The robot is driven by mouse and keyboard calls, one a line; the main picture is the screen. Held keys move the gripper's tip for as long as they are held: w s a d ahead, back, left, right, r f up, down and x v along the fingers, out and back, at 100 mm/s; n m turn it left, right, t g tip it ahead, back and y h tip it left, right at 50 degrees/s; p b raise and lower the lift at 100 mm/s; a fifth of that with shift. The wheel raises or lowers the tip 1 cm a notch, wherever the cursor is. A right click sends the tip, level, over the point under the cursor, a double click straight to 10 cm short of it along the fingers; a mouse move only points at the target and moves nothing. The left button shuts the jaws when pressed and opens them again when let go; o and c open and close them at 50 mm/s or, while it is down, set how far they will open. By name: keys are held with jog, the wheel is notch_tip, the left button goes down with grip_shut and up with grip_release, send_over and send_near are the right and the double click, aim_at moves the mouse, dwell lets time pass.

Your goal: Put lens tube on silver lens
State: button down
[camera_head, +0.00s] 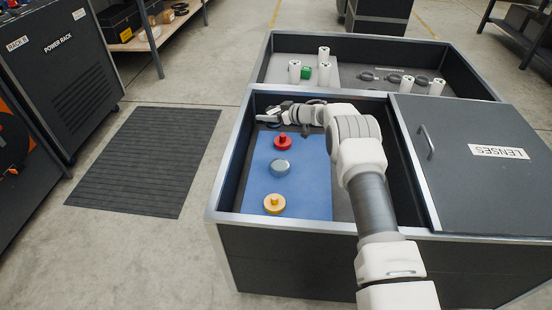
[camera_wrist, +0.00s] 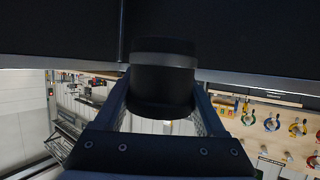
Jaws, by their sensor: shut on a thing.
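My gripper (camera_wrist: 163,100) is shut on a black lens tube (camera_wrist: 163,72) with a grey band, which fills the middle of the wrist view. In the head view my gripper (camera_head: 270,116) is low at the far left of the near tote, beyond the lenses; the tube is hard to make out there. The silver lens (camera_head: 280,168) sits on the blue mat (camera_head: 310,188), between the red lens (camera_head: 283,142) and the gold lens (camera_head: 274,204). The tube is apart from the silver lens.
A lid (camera_head: 480,190) labelled LENSES covers the near tote's right side. The tote's metal rim (camera_head: 227,165) runs along the left.

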jog(key=s+d+f, duration=0.1)
jog(key=s+f, duration=0.1)
jog(key=s, duration=0.1)
jog(key=s+f+b, duration=0.1)
jog(key=s+f, duration=0.1)
jog(key=s, duration=0.1)
jog(key=s+d+f+b, duration=0.1)
jog(key=s+f, duration=0.1)
jog(key=s, duration=0.2)
jog(key=shift+d, duration=0.3)
jog(key=shift+f+b, duration=0.8)
jog(key=shift+f, duration=1.15)
jog(key=shift+f, duration=0.1)
jog(key=shift+f, duration=0.15)
grip_release()
